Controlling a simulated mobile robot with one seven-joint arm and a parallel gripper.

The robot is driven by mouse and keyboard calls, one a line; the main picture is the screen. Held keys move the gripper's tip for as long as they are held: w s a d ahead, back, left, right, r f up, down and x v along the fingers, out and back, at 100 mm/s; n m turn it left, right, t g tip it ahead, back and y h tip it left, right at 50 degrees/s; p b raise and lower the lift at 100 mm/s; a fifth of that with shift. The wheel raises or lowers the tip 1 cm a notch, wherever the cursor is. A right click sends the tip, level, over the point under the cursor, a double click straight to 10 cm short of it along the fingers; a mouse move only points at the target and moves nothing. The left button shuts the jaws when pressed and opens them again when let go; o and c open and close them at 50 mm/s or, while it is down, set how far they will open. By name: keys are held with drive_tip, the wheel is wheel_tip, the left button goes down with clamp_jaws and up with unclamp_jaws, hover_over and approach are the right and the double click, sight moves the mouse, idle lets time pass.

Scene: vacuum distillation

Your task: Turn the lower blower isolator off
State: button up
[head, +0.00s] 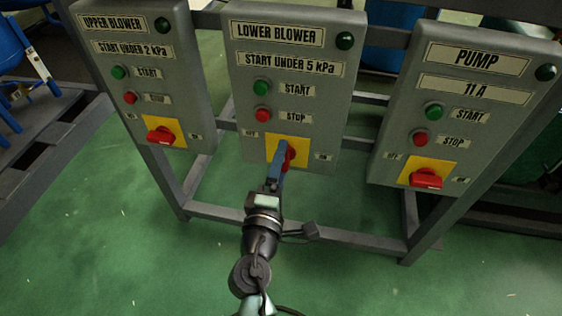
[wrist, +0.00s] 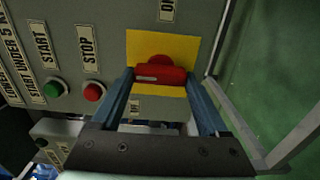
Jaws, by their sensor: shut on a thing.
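The lower blower isolator is a red rotary handle (head: 291,157) on a yellow plate (head: 296,145), low on the middle grey panel (head: 240,110). In the wrist view, the red handle (wrist: 160,75) lies between the two blue fingers of my gripper (wrist: 161,80), in front of the yellow plate (wrist: 142,43). My gripper (head: 283,152) is shut on the handle. The handle stands along the panel's height, unlike the crosswise handles on the neighbouring panels. A finger hides part of it in the head view.
The upper blower panel (head: 193,75) stands to the left and the pump panel (head: 477,110) to the right, each with its own red handle. A green start button (head: 262,87) and red stop button (head: 262,115) sit above the isolator. Grey frame bars (head: 345,233) run below.

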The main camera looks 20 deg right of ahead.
drive_tip(key=o, duration=1.2)
drive_tip(key=shift+o, duration=0.2)
drive_tip(key=p+v, duration=0.1)
drive_tip(key=v, duration=1.2)
